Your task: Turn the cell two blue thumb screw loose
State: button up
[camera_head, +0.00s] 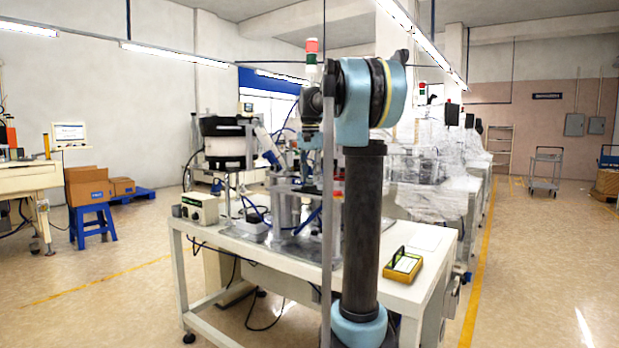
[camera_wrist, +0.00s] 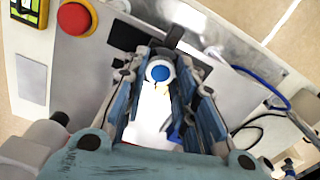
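A round blue thumb screw head (camera_wrist: 159,73) shows in the wrist view, on a pale part between the fingers of my gripper (camera_wrist: 168,66). The fingers stand apart, one on each side of the blue head, with a gap visible. Whether a finger touches the head I cannot tell. In the camera_head view my arm stands in front of the cell's white table (camera_head: 408,298), and I cannot make out the gripper or the blue screw there.
A red push button (camera_wrist: 75,17) and a yellow-framed panel (camera_wrist: 27,62) lie at the upper left of the wrist view. A blue cable (camera_wrist: 262,78) runs at the right. A yellow device (camera_head: 403,267) and a control box (camera_head: 200,208) sit on the table.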

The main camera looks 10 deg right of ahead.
jog(key=shift+n, duration=0.3)
jog(key=n, duration=0.3)
jog(key=shift+n, duration=0.3)
jog(key=n, duration=0.3)
jog(key=shift+n, duration=0.3)
jog(key=n, duration=0.4)
jog(key=shift+a+n, duration=0.1)
jog(key=shift+n, duration=2)
jog(key=o, duration=1.1)
jog(key=shift+c, duration=0.2)
